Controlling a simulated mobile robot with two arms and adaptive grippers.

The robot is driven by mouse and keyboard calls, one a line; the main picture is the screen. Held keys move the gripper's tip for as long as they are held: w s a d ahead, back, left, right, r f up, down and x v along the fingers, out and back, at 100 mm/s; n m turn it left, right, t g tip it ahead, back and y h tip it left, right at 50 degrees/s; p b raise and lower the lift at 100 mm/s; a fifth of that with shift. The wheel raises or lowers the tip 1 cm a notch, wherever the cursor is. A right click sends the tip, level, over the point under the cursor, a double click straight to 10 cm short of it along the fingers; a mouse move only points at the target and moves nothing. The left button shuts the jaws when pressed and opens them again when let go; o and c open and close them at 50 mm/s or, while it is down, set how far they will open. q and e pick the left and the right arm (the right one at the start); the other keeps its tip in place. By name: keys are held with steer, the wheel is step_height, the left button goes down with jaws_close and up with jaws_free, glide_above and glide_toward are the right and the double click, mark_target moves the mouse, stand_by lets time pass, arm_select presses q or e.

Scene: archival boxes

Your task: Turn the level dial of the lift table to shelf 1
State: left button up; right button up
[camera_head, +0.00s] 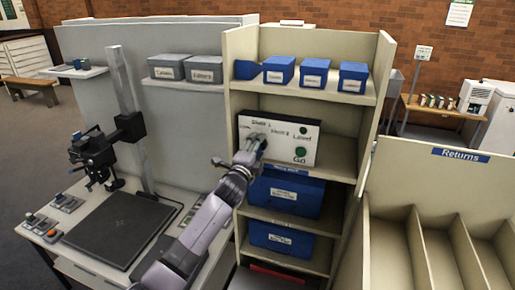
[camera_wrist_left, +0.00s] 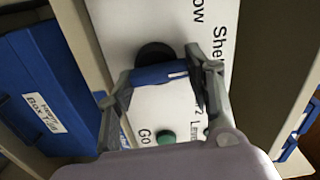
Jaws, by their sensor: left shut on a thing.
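The white control panel (camera_head: 305,150) stands in a bay of the cream shelf unit. It carries shelf labels, a round green button (camera_head: 301,153) and the words Level and Go. My left gripper (camera_head: 256,147) is at the panel's left part, below the Shelf 1 label, and hides the dial there. In the left wrist view, my left gripper (camera_wrist_left: 162,82) is shut on the blue bar of the dial (camera_wrist_left: 158,74), with a finger at each end. A white mark on the bar lies toward the right finger. The fingers partly cover the labels. My right gripper is out of view.
Blue boxes (camera_head: 322,74) line the shelf above the panel, and larger blue boxes (camera_head: 285,193) fill bays below. Grey boxes (camera_head: 204,69) sit to the left. A returns rack (camera_head: 390,185) stands at right. A bench with a camera stand (camera_head: 125,130) is at left.

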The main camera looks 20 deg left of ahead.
arm_select(q)
steer(key=shift+f+m, duration=0.1)
steer(key=shift+m, duration=0.4)
steer(key=o, duration=1.2)
steer(key=shift+c, duration=0.2)
steer(key=shift+s, duration=0.1)
steer(key=s, duration=1.1)
steer(key=shift+s+a, duration=0.2)
steer(key=shift+s, duration=0.2)
